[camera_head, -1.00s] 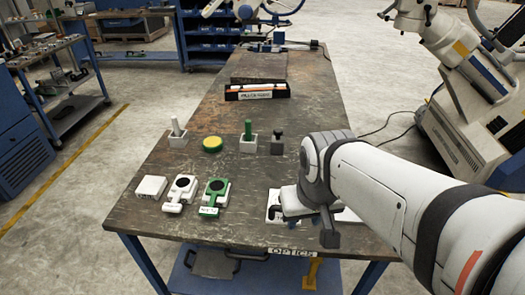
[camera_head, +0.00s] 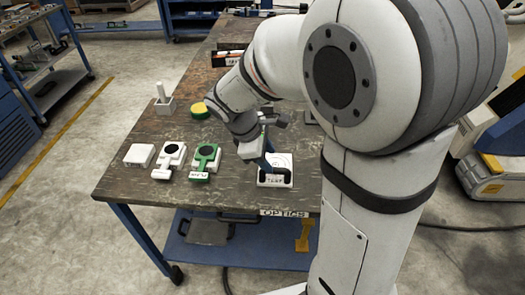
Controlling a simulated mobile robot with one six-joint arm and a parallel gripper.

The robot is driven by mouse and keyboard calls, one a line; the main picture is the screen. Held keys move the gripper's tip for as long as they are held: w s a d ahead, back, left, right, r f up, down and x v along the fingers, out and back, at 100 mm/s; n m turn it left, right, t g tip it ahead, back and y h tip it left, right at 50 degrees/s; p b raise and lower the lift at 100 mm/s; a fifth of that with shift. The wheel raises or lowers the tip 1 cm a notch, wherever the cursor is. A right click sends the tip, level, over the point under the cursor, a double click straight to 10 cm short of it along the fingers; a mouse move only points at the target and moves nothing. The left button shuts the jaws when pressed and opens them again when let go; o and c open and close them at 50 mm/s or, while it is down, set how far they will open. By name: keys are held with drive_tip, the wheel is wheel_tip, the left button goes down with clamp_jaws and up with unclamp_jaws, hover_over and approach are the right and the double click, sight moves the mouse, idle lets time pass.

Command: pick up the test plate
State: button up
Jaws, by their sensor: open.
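The test plate (camera_head: 279,181) is a flat white piece with a small "TEST" label, lying near the front edge of the workbench (camera_head: 237,198). A dark handle or bracket shows on its right side. My gripper (camera_head: 268,165) is open and reaches down at the plate's left and back part. One blue finger shows just over or against the plate; I cannot tell whether it touches. My wrist hides the far finger and some of the plate's back edge.
Left of the plate lie a green device (camera_head: 205,160), a white device with a dark disc (camera_head: 170,160) and a white block (camera_head: 139,155). Behind are a yellow-topped round piece (camera_head: 200,110) and a white holder with a peg (camera_head: 164,103). My arm hides the bench's right side.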

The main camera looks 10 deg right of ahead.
sight(276, 170)
drive_tip(key=shift+w+f, duration=0.15)
drive_tip(key=shift+f, duration=0.3)
drive_tip(key=x, duration=0.7)
drive_tip(key=shift+d, duration=0.1)
clamp_jaws()
